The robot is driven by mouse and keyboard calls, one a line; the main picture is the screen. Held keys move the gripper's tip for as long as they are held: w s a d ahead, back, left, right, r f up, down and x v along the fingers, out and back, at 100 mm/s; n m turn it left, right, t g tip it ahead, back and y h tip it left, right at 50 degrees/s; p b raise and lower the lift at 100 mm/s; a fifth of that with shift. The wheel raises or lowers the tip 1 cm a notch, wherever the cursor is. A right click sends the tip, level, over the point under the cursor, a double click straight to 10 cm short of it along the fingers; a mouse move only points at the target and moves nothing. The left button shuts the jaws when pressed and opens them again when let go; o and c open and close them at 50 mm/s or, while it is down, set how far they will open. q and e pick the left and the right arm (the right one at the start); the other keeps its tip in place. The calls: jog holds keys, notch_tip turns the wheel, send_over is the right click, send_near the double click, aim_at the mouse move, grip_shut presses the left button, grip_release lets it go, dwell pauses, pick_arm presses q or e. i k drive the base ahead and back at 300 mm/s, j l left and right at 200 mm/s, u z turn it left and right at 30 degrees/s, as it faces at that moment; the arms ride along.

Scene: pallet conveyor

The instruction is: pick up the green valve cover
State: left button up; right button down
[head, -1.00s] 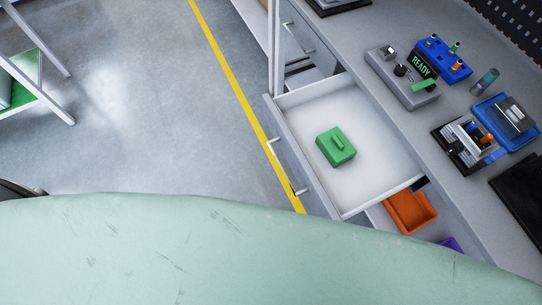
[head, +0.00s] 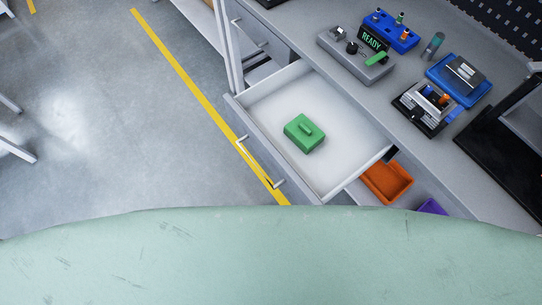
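The green valve cover (head: 304,134) is a small block with a raised grip bar on top. The drawer is pulled out from under a grey workbench (head: 350,97). Neither of my grippers shows in the head view.
On the bench stand a grey device with a READY display (head: 374,42), a blue block with pegs (head: 402,36), a blue tray (head: 442,87) and a metal fixture (head: 425,108). An orange bin (head: 388,184) and a purple bin (head: 432,207) sit below. The floor at left is open.

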aim_at(301, 131)
jog(key=z, duration=1.3)
jog(key=j+u, duration=0.5)
jog(key=k+l+u, duration=0.2)
jog(key=k, duration=0.2)
